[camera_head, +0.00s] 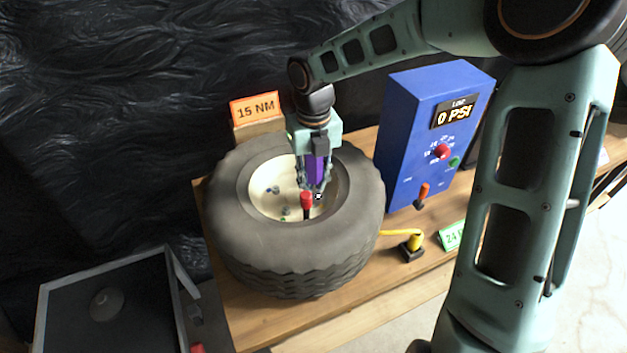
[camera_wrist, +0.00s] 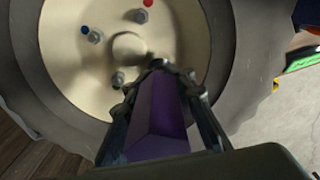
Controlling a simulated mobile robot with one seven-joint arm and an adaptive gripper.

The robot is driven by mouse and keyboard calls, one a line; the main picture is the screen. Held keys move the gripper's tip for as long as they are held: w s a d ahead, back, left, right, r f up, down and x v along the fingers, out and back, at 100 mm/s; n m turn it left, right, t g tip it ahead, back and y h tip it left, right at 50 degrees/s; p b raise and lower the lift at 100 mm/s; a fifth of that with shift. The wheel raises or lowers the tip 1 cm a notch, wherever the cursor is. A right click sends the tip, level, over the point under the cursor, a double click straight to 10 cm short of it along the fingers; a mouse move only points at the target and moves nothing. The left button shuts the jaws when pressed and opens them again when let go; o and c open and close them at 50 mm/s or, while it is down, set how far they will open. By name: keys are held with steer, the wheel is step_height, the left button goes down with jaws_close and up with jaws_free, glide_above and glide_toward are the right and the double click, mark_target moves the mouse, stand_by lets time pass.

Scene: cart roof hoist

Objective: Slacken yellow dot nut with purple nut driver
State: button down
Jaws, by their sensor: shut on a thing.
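My gripper (camera_head: 315,188) is shut on the purple nut driver (camera_head: 317,168), which points down into the cream wheel hub (camera_head: 262,185). In the wrist view the purple driver (camera_wrist: 158,115) runs between the fingers, with its dark tip over the hub face. A nut with a blue dot (camera_wrist: 94,36), a red dot (camera_wrist: 148,3) and a nut with a green dot (camera_wrist: 119,79) show around the hub centre. No yellow dot shows; the spot at the driver's tip is hidden. I cannot tell whether the tip sits on a nut.
The tyre (camera_head: 290,255) lies flat on a wooden bench (camera_head: 250,325). A red-topped object (camera_head: 306,199) stands at the near rim. A blue pressure box (camera_head: 405,130) reading 0 PSI stands right, an orange 15 NM sign (camera_head: 255,107) behind, a yellow-and-black fitting (camera_head: 412,246) front right.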

mark_target(314, 160)
steer(key=shift+r+p, duration=3.35)
steer(key=shift+p, duration=0.5)
steer(key=shift+f, duration=0.1)
steer(key=shift+f+m+b, duration=1)
steer(key=shift+f+b, duration=0.35)
steer(key=shift+f, duration=0.55)
